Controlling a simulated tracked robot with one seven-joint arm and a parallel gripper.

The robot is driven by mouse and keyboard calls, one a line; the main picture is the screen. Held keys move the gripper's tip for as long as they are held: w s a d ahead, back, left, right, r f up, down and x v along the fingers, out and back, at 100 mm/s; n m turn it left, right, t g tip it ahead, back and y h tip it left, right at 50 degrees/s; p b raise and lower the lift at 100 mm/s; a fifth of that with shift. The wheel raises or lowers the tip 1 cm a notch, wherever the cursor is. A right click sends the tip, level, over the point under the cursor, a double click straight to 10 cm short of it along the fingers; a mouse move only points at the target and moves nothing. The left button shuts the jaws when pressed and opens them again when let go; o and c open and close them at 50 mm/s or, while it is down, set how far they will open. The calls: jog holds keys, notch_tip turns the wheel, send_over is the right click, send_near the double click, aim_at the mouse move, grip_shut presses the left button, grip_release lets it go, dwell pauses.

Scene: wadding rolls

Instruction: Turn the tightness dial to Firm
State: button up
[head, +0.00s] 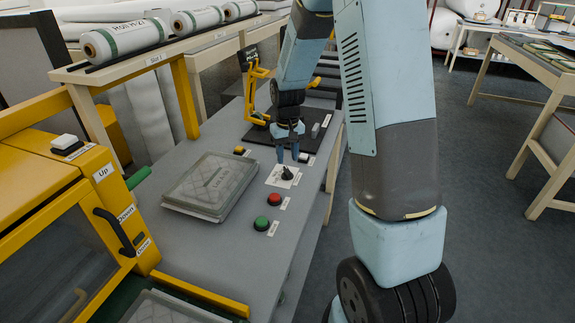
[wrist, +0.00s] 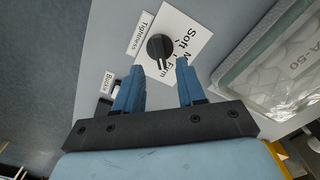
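The tightness dial (head: 287,174) is a black knob on a white card on the grey bench. In the wrist view the dial (wrist: 160,47) is seen from above, with a ridge running toward the bottom of the picture. The card (wrist: 190,28) reads Soft, a partly hidden M word, and Firm; a Tightness label (wrist: 143,33) lies beside it. I cannot tell exactly which word the dial points at. My gripper (head: 288,160) is open and empty just above the dial. In the wrist view its blue fingertips (wrist: 159,65) are apart, either side of the dial's lower edge.
A red button (head: 274,199) and a green button (head: 262,224) sit nearer on the bench. A clear-covered quilted pack (head: 205,186) lies to the left. A yellow machine (head: 50,190) stands at the front left. A yellow-framed fixture (head: 256,90) stands behind.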

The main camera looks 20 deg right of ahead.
aim_at(287, 170)
notch_tip(287, 170, up, 9)
jog(key=shift+f, duration=0.2)
dwell(0.5)
jog(key=s+r+t, duration=0.3)
jog(key=s+r, duration=0.9)
jog(key=r, duration=0.1)
jog(key=s+r+t, duration=0.2)
jog(key=s+r, duration=0.2)
jog(key=s, duration=1.2)
jog(key=shift+s+d+r+m+t, duration=0.2)
jog(key=shift+s+d+m+t, duration=0.05)
jog(key=shift+m+t, duration=0.05)
jog(key=shift+a, duration=0.15)
